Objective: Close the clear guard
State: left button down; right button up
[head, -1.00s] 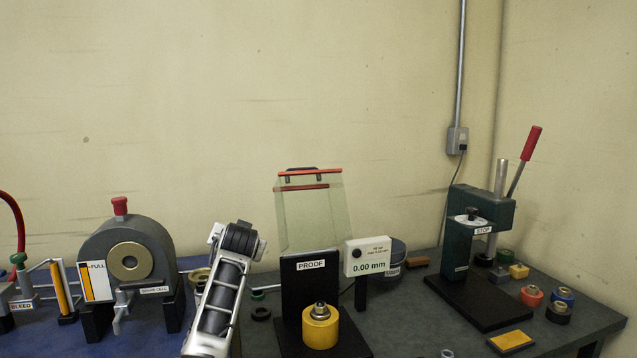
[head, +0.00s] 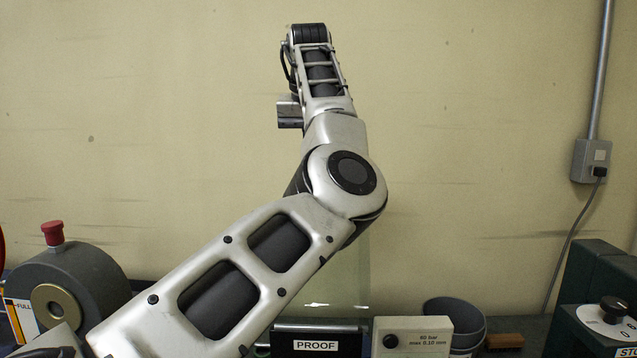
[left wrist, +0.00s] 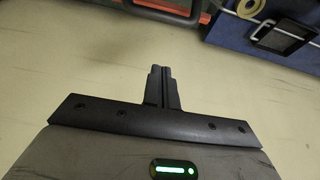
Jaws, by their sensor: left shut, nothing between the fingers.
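The clear guard (head: 352,278) is a pale see-through panel standing up behind the black PROOF stand (head: 284,341). My left arm hides most of it in the head view, including its red top bar. In the left wrist view an orange-red bar with a black strip (left wrist: 166,10) at the top edge looks like the guard's handle, but I cannot be sure. My left gripper (left wrist: 161,72) is shut and empty, apart from that bar. In the head view its fingertips cannot be made out at the raised end of my arm. My right gripper is not in view.
A grey box-shaped gauge (head: 425,336) stands right of the PROOF stand, with a dark round pot (head: 455,312) behind it. A grey round housing with a red knob (head: 52,232) is at left. A dark green press (head: 600,275) is at right.

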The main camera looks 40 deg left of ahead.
pick_arm(q)
jog(key=f, duration=0.4)
jog(key=d+f, duration=0.1)
jog(key=f, duration=0.1)
jog(key=shift+s+f+p, duration=0.15)
jog(key=shift+s+p, duration=0.2)
jog(key=shift+s, duration=0.05)
